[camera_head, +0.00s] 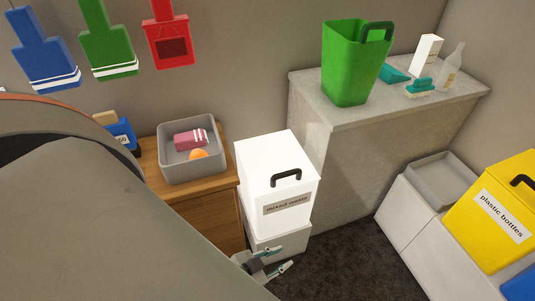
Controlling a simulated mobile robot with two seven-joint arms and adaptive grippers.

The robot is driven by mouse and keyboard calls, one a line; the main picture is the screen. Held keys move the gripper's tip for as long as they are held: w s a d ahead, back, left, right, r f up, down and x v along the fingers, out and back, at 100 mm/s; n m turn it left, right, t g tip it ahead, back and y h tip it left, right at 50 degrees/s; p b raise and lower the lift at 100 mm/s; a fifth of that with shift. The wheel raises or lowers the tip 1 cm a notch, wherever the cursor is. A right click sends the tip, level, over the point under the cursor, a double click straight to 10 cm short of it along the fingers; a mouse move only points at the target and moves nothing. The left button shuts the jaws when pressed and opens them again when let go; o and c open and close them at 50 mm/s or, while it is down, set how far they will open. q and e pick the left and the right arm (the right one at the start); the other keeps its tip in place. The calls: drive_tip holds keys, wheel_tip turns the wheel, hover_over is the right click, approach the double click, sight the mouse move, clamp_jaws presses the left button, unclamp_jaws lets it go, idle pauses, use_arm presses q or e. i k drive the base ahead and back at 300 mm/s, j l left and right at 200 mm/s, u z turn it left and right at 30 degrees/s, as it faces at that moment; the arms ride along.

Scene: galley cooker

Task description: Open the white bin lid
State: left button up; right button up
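The white bin (262,219) stands between the wooden cabinet and the grey counter, with a "mixed waste" label on its front. Its white lid (270,154) looks closed, and a black handle (286,178) sits at its front edge. My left gripper (284,257) is low in front of the bin, below the label and the handle. Its two teal-tipped fingers are spread with nothing between them, and it is apart from the handle. My large grey arm link covers the left foreground. My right gripper is not in view.
A wooden cabinet (212,216) with a grey tray (163,168) stands left of the bin. A grey counter (340,112) holding a green bin (350,65) stands behind right. A yellow bin (482,230) is at far right. Dark floor (345,255) is clear between.

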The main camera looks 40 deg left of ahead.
sight(273, 163)
drive_tip(key=i+l+u, duration=0.15)
drive_tip(key=u, duration=0.2)
drive_tip(key=i+l+u, duration=0.15)
drive_tip(key=u, duration=0.25)
drive_tip(key=i+l+u, duration=0.1)
drive_tip(key=l+u, duration=0.25)
